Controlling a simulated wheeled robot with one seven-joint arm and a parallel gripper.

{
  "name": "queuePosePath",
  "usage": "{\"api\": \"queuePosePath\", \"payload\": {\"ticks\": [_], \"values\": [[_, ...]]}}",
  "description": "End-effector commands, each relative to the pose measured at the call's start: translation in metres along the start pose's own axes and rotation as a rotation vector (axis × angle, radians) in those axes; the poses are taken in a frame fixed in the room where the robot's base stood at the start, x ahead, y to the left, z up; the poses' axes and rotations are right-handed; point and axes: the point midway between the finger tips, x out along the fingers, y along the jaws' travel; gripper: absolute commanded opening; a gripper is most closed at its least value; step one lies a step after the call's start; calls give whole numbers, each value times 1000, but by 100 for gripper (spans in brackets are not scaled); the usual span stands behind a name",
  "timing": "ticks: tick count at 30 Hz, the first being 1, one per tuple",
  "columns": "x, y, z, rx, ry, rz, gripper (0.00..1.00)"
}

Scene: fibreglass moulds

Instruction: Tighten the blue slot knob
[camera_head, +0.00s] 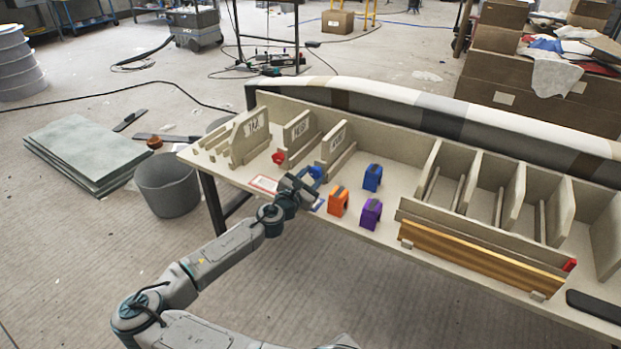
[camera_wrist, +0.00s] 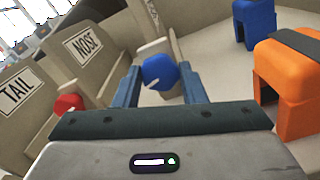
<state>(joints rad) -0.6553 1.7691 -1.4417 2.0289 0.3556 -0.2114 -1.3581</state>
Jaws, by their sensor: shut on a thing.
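The blue slot knob (camera_wrist: 159,71) is a round blue disc with a pale mark at its lower left. It sits at the front of a beige slot panel and shows between my gripper's two blue fingers in the wrist view. In the head view the blue knob (camera_head: 315,172) is partly hidden behind my gripper (camera_head: 306,184). My gripper (camera_wrist: 160,88) is shut on the knob, one finger at each side. A red knob (camera_wrist: 68,104) sits on the slot to the left, and it also shows in the head view (camera_head: 278,157).
An orange block (camera_head: 338,202), a purple block (camera_head: 371,213) and a blue block (camera_head: 373,177) stand right of my gripper on the bench. Slot panels labelled TAIL (camera_wrist: 17,91) and NOSE (camera_wrist: 87,44) stand to the left. Empty dividers and a yellow-brown strip (camera_head: 480,258) lie further right.

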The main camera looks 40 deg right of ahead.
Motion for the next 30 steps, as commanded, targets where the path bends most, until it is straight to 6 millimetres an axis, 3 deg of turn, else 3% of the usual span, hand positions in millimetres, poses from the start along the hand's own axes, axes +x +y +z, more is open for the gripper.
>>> {"api": "queuePosePath", "payload": {"ticks": [12,28,29,30], "values": [[2,-2,1,204,-2,-3,14],[1,-2,1,235,-3,-3,14],[1,-2,1,235,-3,-3,40],[1,-2,1,235,-3,-3,51]]}}
